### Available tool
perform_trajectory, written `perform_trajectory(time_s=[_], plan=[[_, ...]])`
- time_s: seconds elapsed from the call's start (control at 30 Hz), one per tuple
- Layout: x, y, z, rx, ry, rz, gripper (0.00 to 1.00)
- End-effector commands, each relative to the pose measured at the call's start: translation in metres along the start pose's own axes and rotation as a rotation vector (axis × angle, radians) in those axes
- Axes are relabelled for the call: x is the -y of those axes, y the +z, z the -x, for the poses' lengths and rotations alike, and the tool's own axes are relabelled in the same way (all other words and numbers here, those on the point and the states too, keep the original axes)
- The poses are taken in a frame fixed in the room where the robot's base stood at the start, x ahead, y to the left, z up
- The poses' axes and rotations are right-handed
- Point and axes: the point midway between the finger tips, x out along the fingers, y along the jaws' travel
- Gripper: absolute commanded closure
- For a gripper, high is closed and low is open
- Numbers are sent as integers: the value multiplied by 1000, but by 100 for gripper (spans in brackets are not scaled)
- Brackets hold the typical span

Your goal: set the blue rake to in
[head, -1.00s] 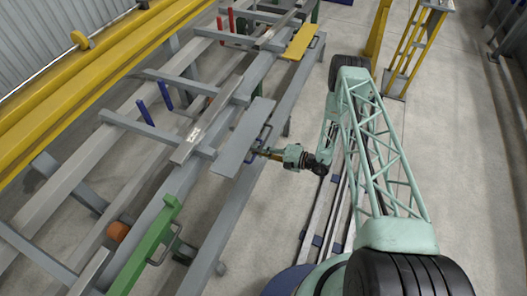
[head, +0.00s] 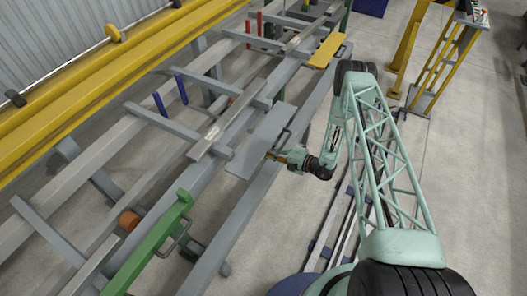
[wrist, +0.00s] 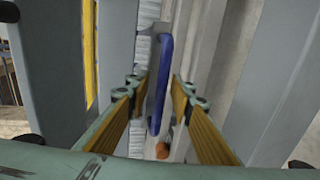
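A blue bar handle (wrist: 164,85) runs lengthwise through the middle of the wrist view, between my two yellow fingers. My gripper (wrist: 158,92) is open, with a visible gap on each side of the handle. In the head view my gripper (head: 272,155) is at the right edge of a grey plate (head: 262,140), where the handle (head: 283,138) sits. Two blue upright pegs (head: 160,103) stand to the left, among the table's beams. The link between pegs and handle cannot be made out.
A green bar with a handle (head: 150,245) lies nearer, a yellow plate (head: 327,50) and red pegs (head: 260,24) farther off. Yellow rails (head: 90,80) line the left. A yellow stand (head: 440,70) is at the right. Open floor (head: 470,170) lies right of my arm.

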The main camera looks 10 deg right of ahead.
Motion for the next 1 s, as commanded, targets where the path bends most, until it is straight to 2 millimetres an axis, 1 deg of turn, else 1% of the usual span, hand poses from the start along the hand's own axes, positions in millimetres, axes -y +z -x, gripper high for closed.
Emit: perform_trajectory(time_s=[0.27, 0.47, 0.67, 1.0], plan=[[1, -1, 1, 0, -1, -1, 79], [1, 0, 7, 0, -1, -1, 79], [1, 0, 22, 0, -1, -2, 79], [0, 0, 59, 0, -1, -2, 79]])
